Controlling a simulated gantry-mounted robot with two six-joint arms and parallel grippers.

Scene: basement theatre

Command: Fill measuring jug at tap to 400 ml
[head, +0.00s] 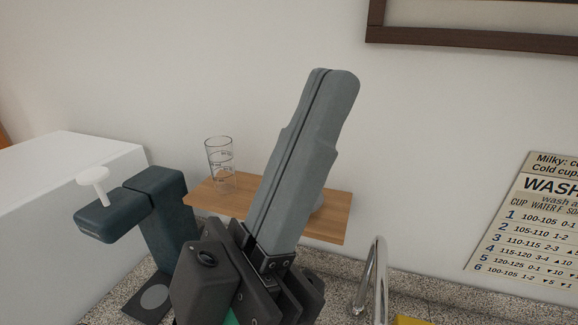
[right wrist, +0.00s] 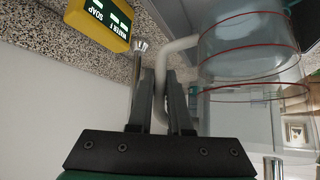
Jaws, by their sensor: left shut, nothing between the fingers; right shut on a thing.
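In the right wrist view, a clear jug (right wrist: 248,45) with red lines around it and a pale handle (right wrist: 160,100) fills the upper right. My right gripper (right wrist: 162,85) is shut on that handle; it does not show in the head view. The water level in the jug cannot be made out. My left gripper (head: 335,75) is shut and empty, its grey fingers pointing up in front of the shelf. The chrome tap (head: 375,280) stands at the lower right of it in the head view; whether water runs is not visible.
A small marked glass (head: 220,160) stands on a wooden shelf (head: 325,225), partly hidden by my left gripper. A dark blue machine (head: 160,210) stands at left beside a white box (head: 65,180). A yellow soap-and-water display (right wrist: 100,20) is near the jug. A wash chart (head: 530,220) hangs at right.

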